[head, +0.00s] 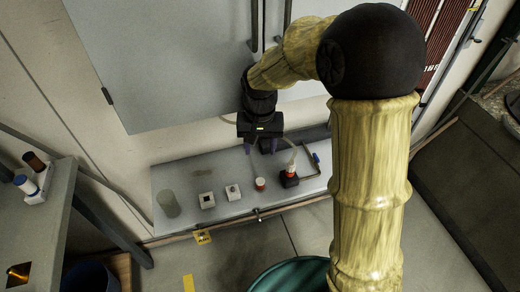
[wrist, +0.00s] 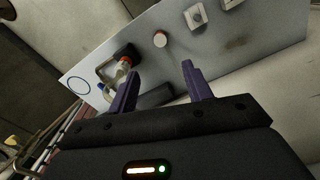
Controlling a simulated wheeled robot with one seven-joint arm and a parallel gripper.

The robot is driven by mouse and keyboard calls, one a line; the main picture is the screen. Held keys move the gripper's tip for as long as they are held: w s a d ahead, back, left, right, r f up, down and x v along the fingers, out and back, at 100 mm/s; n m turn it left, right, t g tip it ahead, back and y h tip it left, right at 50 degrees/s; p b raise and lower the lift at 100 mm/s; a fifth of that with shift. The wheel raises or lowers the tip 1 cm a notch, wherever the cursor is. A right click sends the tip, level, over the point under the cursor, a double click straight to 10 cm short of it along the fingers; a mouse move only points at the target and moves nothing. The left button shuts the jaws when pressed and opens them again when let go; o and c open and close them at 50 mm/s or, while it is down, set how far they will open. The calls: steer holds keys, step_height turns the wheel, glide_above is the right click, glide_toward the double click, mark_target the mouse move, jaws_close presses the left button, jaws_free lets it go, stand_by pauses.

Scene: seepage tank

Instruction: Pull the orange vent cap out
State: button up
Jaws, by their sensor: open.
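A small orange-red piece with a pale top (head: 260,184) stands on the grey bench panel; it also shows in the wrist view (wrist: 160,39). To its right, an orange-and-white fitting (head: 290,169) sits on a black block with a pale hose rising from it; it shows in the wrist view too (wrist: 125,62). I cannot tell for sure which one is the vent cap. My gripper (head: 261,149) is open and empty, above and behind these pieces. In the wrist view its two purple fingers (wrist: 160,73) are spread apart, and both pieces lie beyond them, untouched.
Two pale square fittings (head: 207,200) (head: 233,192) and a translucent cylinder (head: 167,204) stand left on the panel (head: 190,180). A bent pipe (head: 312,162) is at its right. A large grey board (head: 170,60) rises behind. A side table (head: 50,215) stands at left.

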mark_target(260, 182)
step_height(260, 182, down, 17)
steer(key=b, duration=0.3)
steer(key=shift+f+b, duration=0.15)
steer(key=shift+b, duration=0.15)
stand_by(0.3)
jaws_close()
stand_by(0.4)
steer(key=shift+r, duration=0.25)
stand_by(2.2)
